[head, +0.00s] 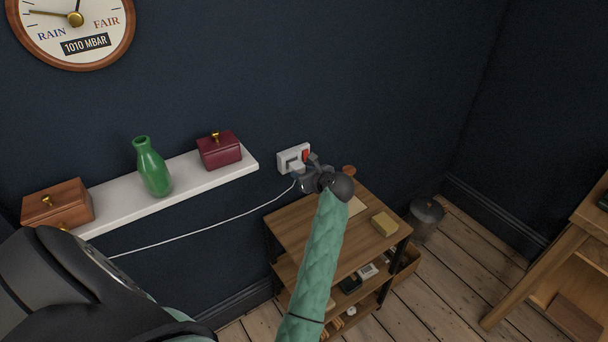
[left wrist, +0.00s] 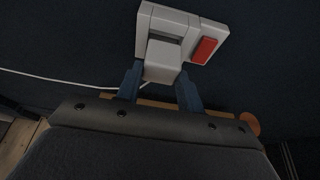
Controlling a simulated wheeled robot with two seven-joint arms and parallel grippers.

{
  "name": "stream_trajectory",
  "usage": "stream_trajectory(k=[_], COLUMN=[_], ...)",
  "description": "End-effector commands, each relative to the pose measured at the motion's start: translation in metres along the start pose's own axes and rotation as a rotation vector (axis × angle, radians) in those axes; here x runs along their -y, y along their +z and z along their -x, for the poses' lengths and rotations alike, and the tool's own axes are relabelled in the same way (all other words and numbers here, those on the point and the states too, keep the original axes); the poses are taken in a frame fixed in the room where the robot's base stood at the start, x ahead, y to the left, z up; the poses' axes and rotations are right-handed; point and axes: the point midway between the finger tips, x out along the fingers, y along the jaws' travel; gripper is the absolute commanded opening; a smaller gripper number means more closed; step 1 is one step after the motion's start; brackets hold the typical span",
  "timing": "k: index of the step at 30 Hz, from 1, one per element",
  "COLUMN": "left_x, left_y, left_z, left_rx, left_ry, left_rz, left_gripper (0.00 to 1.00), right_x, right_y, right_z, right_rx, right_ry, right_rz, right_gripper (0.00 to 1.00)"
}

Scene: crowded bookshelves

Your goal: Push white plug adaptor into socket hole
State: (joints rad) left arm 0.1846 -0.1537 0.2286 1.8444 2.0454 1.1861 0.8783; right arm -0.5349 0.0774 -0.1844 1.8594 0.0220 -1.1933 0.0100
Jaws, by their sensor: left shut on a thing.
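A white wall socket (head: 286,157) with a red switch is mounted on the dark wall, and it fills the top of the left wrist view (left wrist: 183,22). My left gripper (head: 303,174) is at the socket, its fingers (left wrist: 160,88) shut on the white plug adaptor (left wrist: 163,61). The plug is right at the socket's face beside the red switch (left wrist: 204,50); whether it is fully seated I cannot tell. A white cable (head: 205,237) runs from the plug to the left along the wall. My right gripper is not in view.
A white wall shelf (head: 195,184) holds a wooden box (head: 58,203), a green vase (head: 152,167) and a maroon box (head: 219,150). A small wooden shelf unit (head: 325,237) stands below the socket, with a yellow block (head: 384,223) on top. A dark bin (head: 426,217) stands right.

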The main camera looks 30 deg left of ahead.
Motion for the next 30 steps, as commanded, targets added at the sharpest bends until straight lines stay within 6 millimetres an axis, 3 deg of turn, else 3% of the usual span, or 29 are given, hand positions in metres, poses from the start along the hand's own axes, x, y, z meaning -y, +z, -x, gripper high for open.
stream_trajectory(k=[30], left_x=[0.0], left_y=[0.008], left_z=[-0.019], left_rx=[0.0], left_ry=[-0.001], left_rz=[0.001], left_gripper=[0.14], right_x=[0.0], right_y=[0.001], right_z=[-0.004], right_rx=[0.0], right_ry=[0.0], right_rz=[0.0], right_gripper=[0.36])
